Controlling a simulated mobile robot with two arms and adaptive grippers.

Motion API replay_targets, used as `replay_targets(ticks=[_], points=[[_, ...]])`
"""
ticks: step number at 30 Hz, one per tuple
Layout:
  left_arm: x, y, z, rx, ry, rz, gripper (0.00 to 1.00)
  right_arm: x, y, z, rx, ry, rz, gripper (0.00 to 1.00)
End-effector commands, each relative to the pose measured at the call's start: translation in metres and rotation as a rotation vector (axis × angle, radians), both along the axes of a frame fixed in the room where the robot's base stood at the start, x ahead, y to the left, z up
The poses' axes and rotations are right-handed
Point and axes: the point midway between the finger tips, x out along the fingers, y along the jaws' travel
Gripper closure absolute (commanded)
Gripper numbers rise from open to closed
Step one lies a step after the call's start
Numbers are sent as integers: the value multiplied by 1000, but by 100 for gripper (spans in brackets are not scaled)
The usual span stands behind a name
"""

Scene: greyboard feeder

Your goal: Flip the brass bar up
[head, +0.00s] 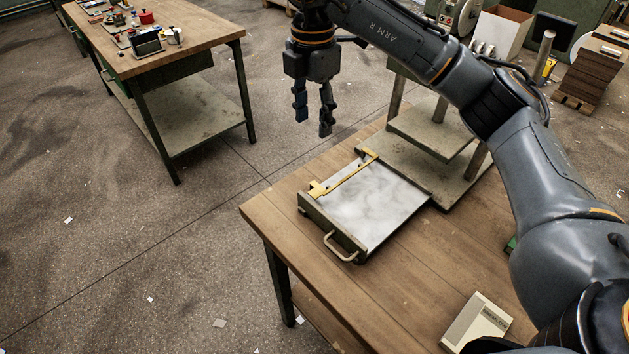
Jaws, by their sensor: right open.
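The brass bar (345,176) lies low along the left edge of the feeder tray (380,208), over its pale metal plate. It has wider ends, one near the tray's front left corner and one at the back. My right gripper (313,120) points down, open and empty, above and behind the bar in the picture, with clear space between them. Its fingers are apart and touch nothing. My left gripper is not in view.
The tray's front has a curved handle (341,248). A grey platform on posts (432,130) stands behind the tray. A pale box (477,321) lies on the wooden table (400,290) at the front right. Another workbench (190,30) stands at the upper left.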

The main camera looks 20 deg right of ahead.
Motion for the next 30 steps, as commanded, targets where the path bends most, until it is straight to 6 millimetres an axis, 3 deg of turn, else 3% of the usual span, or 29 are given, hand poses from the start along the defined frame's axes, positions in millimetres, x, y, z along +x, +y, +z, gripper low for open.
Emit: replay_targets(ticks=[1,6,9,14,20,30], points=[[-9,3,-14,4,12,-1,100,0,1,-13,1,-1,1,52],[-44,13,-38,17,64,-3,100,0,1,-35,1,-1,2,52],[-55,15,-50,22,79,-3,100,0,1,-47,1,-1,2,52],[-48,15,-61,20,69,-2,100,0,1,-58,1,-1,2,52],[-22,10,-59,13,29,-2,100,-1,1,-73,2,3,3,52],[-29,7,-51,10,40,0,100,-2,0,-141,1,4,2,52]])
